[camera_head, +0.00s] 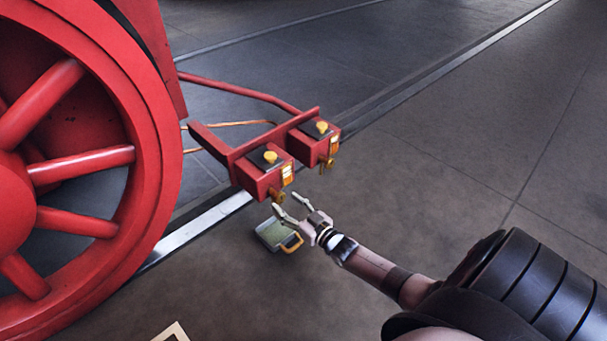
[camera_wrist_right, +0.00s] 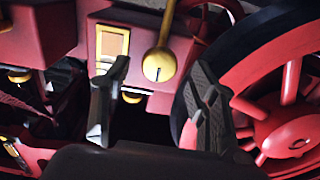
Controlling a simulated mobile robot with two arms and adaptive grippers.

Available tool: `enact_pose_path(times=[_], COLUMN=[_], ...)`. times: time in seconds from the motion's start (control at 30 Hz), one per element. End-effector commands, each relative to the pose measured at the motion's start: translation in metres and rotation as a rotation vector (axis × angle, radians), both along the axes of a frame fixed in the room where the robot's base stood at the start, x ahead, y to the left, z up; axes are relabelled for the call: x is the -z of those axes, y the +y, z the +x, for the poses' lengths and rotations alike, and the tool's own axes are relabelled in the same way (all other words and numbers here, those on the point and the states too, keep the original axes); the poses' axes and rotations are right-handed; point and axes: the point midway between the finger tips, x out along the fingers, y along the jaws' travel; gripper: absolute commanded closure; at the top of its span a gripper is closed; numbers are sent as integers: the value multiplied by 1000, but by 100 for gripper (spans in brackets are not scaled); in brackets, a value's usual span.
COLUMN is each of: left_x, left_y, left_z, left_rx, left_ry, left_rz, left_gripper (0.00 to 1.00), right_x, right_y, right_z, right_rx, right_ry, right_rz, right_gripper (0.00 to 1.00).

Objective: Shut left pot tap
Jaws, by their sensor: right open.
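Two red pots with yellow caps hang on a red beam in the head view, the left pot (camera_head: 262,178) and the right pot (camera_head: 318,141). The left pot's brass tap (camera_head: 278,195) sits low on its front. In the right wrist view, this tap (camera_wrist_right: 159,64) shows a round hub with a lever running up in the picture, beside a yellow-framed sight window (camera_wrist_right: 112,42). My right gripper (camera_head: 287,203) is open just in front of the left pot's tap. Its fingers (camera_wrist_right: 158,105) are apart with nothing clearly between them. My left gripper is not in view.
A small tray (camera_head: 270,236) with a yellow handle lies on the floor below the left pot. A large red spoked wheel (camera_head: 150,150) stands at the left. A rail (camera_head: 205,219) runs behind. The floor at the right is clear.

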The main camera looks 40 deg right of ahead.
Motion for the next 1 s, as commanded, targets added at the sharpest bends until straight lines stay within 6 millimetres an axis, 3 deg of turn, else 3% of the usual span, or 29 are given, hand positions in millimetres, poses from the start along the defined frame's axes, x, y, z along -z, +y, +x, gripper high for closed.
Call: enact_pose_path(times=[0.2,0.4,1.0], left_x=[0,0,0], left_y=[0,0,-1], left_z=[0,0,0], left_rx=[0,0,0], left_ry=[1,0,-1], left_rz=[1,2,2], left_gripper=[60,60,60], right_x=[1,1,0], right_y=[-4,-6,-6], right_z=[-45,-71,-79], right_rx=[0,0,0], right_ry=[3,2,0], right_rz=[0,-1,0], right_gripper=[46,46,46])
